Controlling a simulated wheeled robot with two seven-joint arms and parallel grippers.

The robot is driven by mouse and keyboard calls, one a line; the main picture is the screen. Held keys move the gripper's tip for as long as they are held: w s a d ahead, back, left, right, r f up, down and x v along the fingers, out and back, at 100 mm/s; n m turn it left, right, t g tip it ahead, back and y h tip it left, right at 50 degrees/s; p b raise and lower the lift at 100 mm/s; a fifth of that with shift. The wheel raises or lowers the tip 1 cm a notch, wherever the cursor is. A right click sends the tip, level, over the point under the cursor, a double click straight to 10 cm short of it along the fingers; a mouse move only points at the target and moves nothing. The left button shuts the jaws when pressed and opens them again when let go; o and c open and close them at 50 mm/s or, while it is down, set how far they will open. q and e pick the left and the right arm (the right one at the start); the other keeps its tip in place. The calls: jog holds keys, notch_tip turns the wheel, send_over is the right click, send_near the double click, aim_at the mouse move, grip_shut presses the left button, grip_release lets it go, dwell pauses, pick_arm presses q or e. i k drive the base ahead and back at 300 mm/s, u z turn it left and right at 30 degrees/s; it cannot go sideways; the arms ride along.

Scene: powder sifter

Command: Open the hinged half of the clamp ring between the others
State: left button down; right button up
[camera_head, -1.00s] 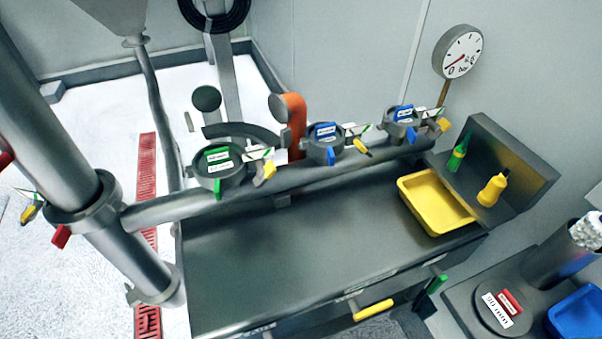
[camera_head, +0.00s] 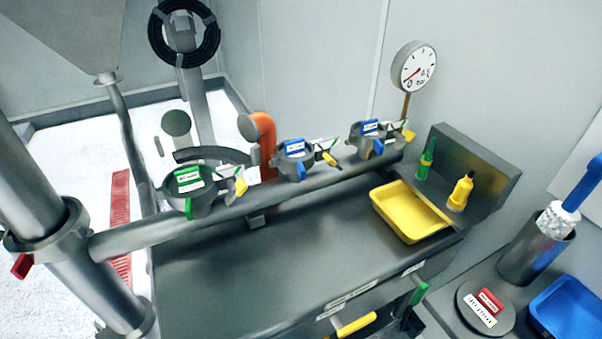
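Three clamp rings sit in a row along the grey pipe. The middle clamp ring (camera_head: 296,172), between the others, has a blue label and blue tab, with a yellow-ended lever at its right side. Whether its hinged half is fully closed is too small to tell. The left clamp ring (camera_head: 199,203) has a green label and green tab, and a dark curved piece stands behind it. The right clamp ring (camera_head: 367,150) has a blue label and blue tab. Neither of my grippers is in view.
A yellow tray (camera_head: 392,211) and two bottles stand at the bench's right end. A gauge (camera_head: 413,68) stands behind. The bench top (camera_head: 270,270) before the pipe is largely clear.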

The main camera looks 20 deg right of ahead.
aim_at(299, 166)
jog(key=k, duration=0.35)
jog(key=u, duration=0.9)
jog(key=i, duration=0.65)
jog(key=z, duration=1.3)
